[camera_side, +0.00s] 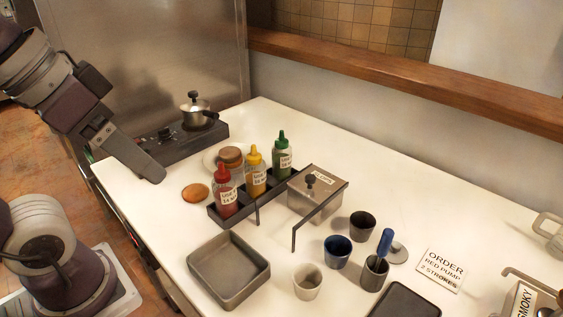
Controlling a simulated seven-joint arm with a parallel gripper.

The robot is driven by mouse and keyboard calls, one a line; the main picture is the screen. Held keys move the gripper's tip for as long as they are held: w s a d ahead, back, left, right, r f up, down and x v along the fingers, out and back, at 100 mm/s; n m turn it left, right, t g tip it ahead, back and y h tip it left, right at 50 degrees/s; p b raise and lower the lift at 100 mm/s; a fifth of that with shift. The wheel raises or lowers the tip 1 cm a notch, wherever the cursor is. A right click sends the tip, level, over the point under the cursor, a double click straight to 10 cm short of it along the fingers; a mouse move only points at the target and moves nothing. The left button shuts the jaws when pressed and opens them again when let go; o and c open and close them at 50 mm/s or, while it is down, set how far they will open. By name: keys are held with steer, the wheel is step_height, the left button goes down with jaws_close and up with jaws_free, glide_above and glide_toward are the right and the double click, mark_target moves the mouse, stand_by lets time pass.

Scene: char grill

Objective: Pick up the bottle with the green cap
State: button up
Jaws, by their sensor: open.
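The bottle with the green cap (282,158) stands upright in a dark rack (236,216), at the far right end of the row. A yellow-capped bottle (255,176) stands beside it, and a red-capped bottle (224,192) stands at the near left end. All three carry white labels. My gripper (157,174) is at the left, above the counter's left edge, well apart from the bottles. It is open, with nothing seen in it; its fingers show only from the side.
A burner with a small pot (196,110) stands behind the rack. A lidded metal box (318,192) sits just right of the green-capped bottle. A square tray (229,270), several cups and an order card (441,270) lie nearer.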

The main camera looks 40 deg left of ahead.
steer(key=w+d+r+n+g+h, duration=0.1)
steer(key=w+r+n+g+h, duration=0.1)
steer(key=w+n, duration=0.3)
steer(key=w+d+r+n+g+h, duration=0.1)
steer(key=w+d+r+n, duration=0.1)
steer(key=w, duration=0.5)
steer(key=n+h, duration=1)
steer(key=n, duration=0.4)
glide_above(290, 161)
steer(key=s+a, duration=0.2)
steer(key=a, duration=0.4)
step_height(290, 161, down, 3)
steer(key=shift+t, duration=0.5)
steer(key=f, duration=2)
steer(key=shift+w+a+f, duration=0.15)
steer(key=shift+w+f, duration=0.1)
steer(key=shift+f, duration=0.15)
steer(key=shift+x, duration=0.95)
steer(key=x, duration=0.5)
steer(key=shift+w+d+r, duration=0.1)
steer(key=shift+d+r, duration=0.05)
steer(key=shift+d, duration=0.1)
jaws_close()
